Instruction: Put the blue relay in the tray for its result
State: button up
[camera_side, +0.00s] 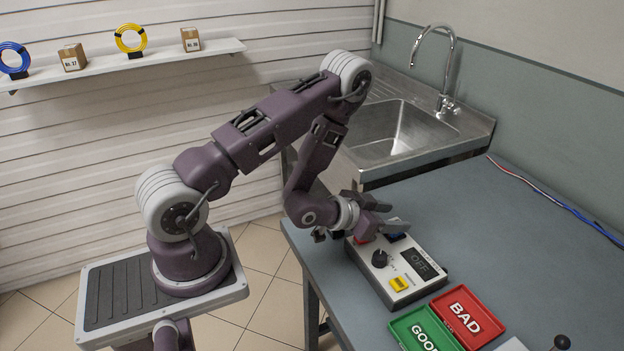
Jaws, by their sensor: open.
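A dark blue piece (396,237), which looks like the blue relay, sits at the far end of the grey tester box (408,298), partly hidden by my gripper. My gripper (397,215) is open just above that end of the box; I see nothing held between its fingers. The box's display (423,264) reads OFF. A black knob (380,258) stands on its top. A green tray (415,334) marked GOOD and a red tray (467,316) marked BAD lie side by side in front of the box, and both look empty.
A red piece (361,239) and a yellow piece (399,284) are also on the box. A black knob-like thing (561,342) and a white item (512,345) show at the bottom edge. Cables (560,205) run along the table's back.

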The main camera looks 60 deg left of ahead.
notch_tip(320, 180, up, 17)
jog(key=s+d+g, duration=0.2)
jog(key=s+g, duration=0.1)
jog(key=s+d+r+g, duration=0.2)
jog(key=s+r, duration=0.4)
jog(key=s, duration=0.4)
jog(key=shift+s+y, duration=0.3)
jog(key=shift+s, duration=0.1)
jog(key=shift+o, duration=0.5)
jog(key=s+d+r+g, duration=0.2)
jog(key=s, duration=1.1)
jog(key=shift+s+d, duration=0.35)
